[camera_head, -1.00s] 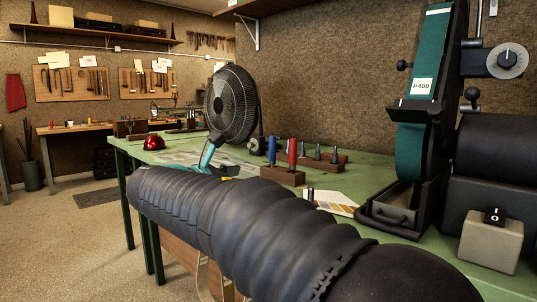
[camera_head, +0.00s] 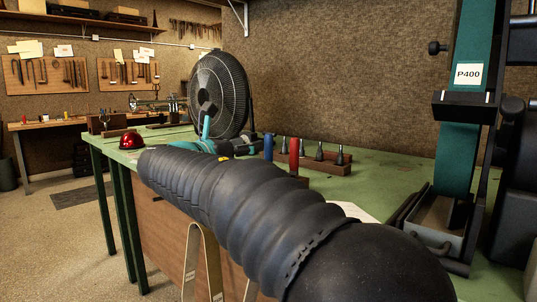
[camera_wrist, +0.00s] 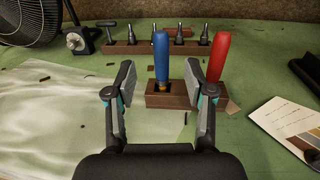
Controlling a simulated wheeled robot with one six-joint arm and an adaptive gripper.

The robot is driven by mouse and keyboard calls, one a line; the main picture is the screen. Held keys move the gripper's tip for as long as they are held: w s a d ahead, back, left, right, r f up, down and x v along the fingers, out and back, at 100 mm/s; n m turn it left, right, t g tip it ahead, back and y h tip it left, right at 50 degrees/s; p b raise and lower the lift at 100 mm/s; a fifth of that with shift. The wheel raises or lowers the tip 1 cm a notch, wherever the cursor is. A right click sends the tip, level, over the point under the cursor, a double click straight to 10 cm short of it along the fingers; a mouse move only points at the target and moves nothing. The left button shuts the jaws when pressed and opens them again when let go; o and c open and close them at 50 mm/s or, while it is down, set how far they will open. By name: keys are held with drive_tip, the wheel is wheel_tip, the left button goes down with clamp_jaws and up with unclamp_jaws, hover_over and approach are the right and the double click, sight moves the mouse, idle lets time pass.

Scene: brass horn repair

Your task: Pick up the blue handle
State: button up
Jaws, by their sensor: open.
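The blue handle (camera_wrist: 161,56) stands upright in a small brown wooden block (camera_wrist: 172,101) on the green bench. It also shows in the head view (camera_head: 268,147). A red handle (camera_wrist: 218,57) stands to its right in the same block (camera_head: 293,155). My gripper (camera_wrist: 160,82) is open and empty in the wrist view. In the head view my dark ribbed arm hides most of the block and much of the gripper.
Behind the block stands a wooden rack (camera_wrist: 155,48) with several metal tools. A black fan (camera_head: 220,96) is at the left, with a red dome (camera_head: 131,140) beside it. A belt grinder (camera_head: 462,130) stands at the right. A pale sheet (camera_wrist: 60,115) covers the bench at left.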

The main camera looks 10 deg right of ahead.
sight(266, 142)
drive_tip(key=x, duration=0.3)
drive_tip(key=shift+w+d, duration=0.2)
drive_tip(key=shift+w, duration=0.15)
drive_tip(key=shift+x, duration=2.7)
drive_tip(key=shift+s+f, duration=0.15)
drive_tip(key=shift+f, duration=0.05)
clamp_jaws()
